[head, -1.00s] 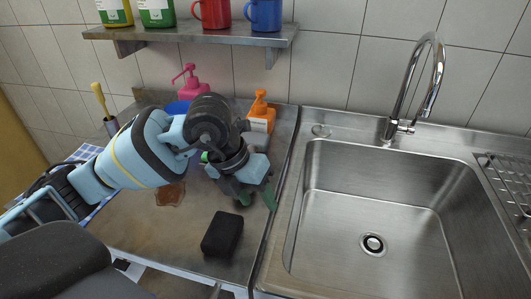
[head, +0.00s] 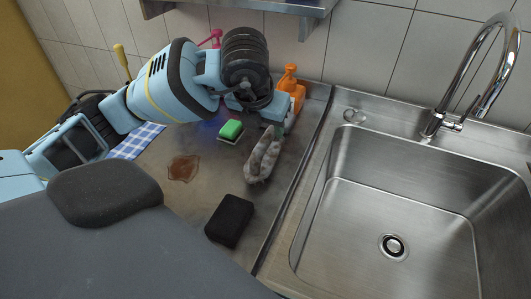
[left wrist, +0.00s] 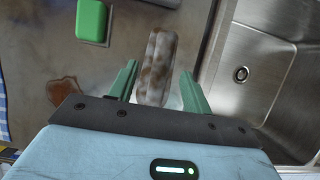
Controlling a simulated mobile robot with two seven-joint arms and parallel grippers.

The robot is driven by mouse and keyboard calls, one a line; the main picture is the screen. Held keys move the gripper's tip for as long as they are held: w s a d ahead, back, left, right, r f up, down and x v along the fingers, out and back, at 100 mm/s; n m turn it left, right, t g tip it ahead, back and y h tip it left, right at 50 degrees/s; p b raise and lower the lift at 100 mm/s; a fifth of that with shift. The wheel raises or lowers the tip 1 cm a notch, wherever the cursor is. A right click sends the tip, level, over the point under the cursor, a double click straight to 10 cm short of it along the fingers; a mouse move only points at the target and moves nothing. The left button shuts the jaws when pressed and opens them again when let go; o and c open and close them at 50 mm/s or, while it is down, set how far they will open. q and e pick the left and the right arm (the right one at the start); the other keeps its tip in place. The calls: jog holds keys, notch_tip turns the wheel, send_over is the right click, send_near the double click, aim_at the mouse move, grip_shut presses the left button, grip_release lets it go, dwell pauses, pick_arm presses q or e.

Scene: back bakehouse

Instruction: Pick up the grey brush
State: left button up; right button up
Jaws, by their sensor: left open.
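The grey brush (head: 263,158), mottled with brown, lies on the steel counter just left of the sink. My left gripper (head: 275,124) is open and empty near the brush's far end, in front of the orange bottle; its fingers are partly hidden by the wrist in the head view. In the left wrist view the brush (left wrist: 158,50) shows beyond and between the two green fingers (left wrist: 158,80). I cannot tell the exact height of the fingers above it. My right gripper is not in view.
A green sponge (head: 231,129) lies left of the brush and a black block (head: 229,221) in front of it. An orange bottle (head: 288,82) stands behind. A brown spill (head: 184,168) and a checked cloth (head: 138,142) lie left. The sink (head: 400,205) is right, with a tall tap (head: 441,122).

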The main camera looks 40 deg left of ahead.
aim_at(268, 134)
pick_arm(q)
jog(key=x, duration=0.5)
jog(key=shift+d, duration=0.1)
grip_shut()
